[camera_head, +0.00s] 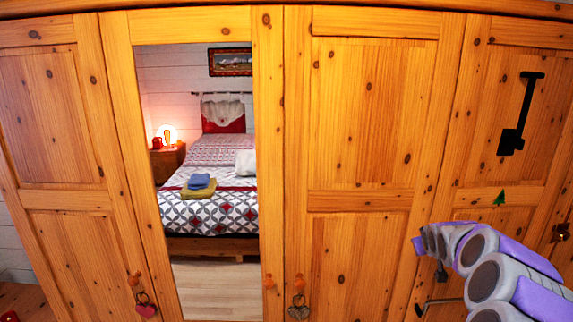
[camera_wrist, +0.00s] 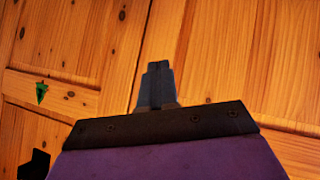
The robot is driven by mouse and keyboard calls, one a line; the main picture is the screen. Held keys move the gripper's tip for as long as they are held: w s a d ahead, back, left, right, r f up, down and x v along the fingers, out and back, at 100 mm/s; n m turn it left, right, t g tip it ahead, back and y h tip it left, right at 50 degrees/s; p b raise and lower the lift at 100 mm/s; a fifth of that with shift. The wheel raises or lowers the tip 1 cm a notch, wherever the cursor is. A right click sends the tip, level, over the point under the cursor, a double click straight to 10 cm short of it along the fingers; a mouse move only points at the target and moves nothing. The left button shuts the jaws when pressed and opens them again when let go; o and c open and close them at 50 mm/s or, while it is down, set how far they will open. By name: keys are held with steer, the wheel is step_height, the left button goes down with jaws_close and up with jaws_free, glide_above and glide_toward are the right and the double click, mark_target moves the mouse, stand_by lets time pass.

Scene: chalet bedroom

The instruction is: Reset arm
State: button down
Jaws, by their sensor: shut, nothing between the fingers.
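My arm, grey and purple, reaches up from the lower right of the head view, in front of the right side of a large wooden wardrobe (camera_head: 360,120). My gripper (camera_wrist: 158,68) shows in the wrist view as a dark narrow pair of fingers, shut and empty. Behind it are the wardrobe's wooden panels (camera_wrist: 215,60). In the head view the fingertips cannot be made out clearly.
A mirror panel (camera_head: 215,270) reflects a bed, folded towels and a lit lamp. Knobs with heart tags (camera_head: 298,308) hang low on the doors. A black handle-like piece (camera_head: 513,138) is on the right door. A small green tree shape (camera_head: 500,198) shows below it, also in the wrist view (camera_wrist: 41,92).

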steer(key=s+a+r+g+y, duration=0.1)
steer(key=s+a+g+y, duration=0.1)
steer(key=s+a, duration=0.8)
steer(key=s+a+g+y, duration=0.1)
steer(key=s+a+g, duration=0.1)
steer(key=s+a, duration=0.75)
steer(key=s+a+f+g, duration=0.1)
steer(key=s+a, duration=0.3)
steer(key=s, duration=0.6)
steer(key=s+a+f+g, duration=0.1)
steer(key=s+a+g, duration=0.2)
steer(key=s, duration=0.7)
steer(key=s+a+f+g+y, duration=0.1)
steer(key=s+a+g, duration=0.2)
steer(key=s+a, duration=0.3)
steer(key=s, duration=0.5)
steer(key=shift+f, duration=0.3)
steer(key=shift+s, duration=0.1)
